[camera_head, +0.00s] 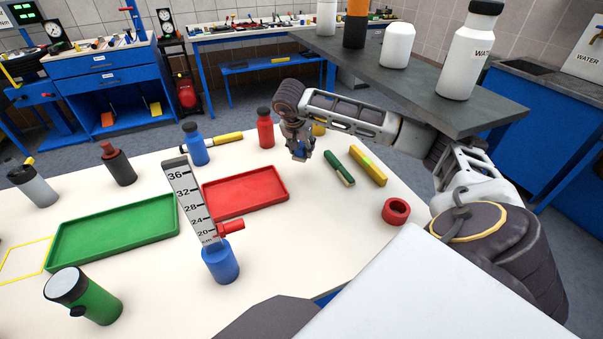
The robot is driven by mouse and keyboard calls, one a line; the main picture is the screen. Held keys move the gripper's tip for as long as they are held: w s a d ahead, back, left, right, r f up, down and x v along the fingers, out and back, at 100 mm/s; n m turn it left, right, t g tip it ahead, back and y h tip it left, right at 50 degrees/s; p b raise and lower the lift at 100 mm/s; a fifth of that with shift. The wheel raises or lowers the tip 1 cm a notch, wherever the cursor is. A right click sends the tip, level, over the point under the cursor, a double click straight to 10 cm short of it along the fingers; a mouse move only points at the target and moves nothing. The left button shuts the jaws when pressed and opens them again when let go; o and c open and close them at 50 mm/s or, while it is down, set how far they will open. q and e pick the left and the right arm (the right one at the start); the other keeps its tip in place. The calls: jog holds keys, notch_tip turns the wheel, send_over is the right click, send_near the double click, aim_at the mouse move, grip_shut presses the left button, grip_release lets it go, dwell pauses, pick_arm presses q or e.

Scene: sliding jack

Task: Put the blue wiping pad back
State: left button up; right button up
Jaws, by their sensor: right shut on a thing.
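My right gripper (301,153) hangs over the far part of the white table (310,225), behind the red tray and left of the green marker. It is shut, and a small blue piece, seemingly the blue wiping pad (306,146), shows at its fingers. The fingers and the arm hide most of that piece, so its shape is unclear. No other blue pad shows on the table. My left gripper is not in view.
A red tray (245,193), a green tray (112,232) and a blue-based height scale (220,263) stand left of the gripper. A green marker (338,168), yellow block (368,167) and red ring (397,211) lie right. A grey shelf (400,85) with bottles overhangs behind.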

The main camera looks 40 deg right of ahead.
notch_tip(320, 180, down, 6)
jog(key=shift+f, duration=0.1)
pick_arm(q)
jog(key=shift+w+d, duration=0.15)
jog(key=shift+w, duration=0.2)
pick_arm(e)
jog(key=shift+f, duration=0.1)
jog(key=shift+f, duration=1.75)
pick_arm(q)
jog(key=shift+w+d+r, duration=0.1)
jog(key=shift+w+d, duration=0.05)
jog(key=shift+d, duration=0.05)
jog(key=shift+b, duration=0.3)
pick_arm(e)
jog(key=shift+f, duration=0.2)
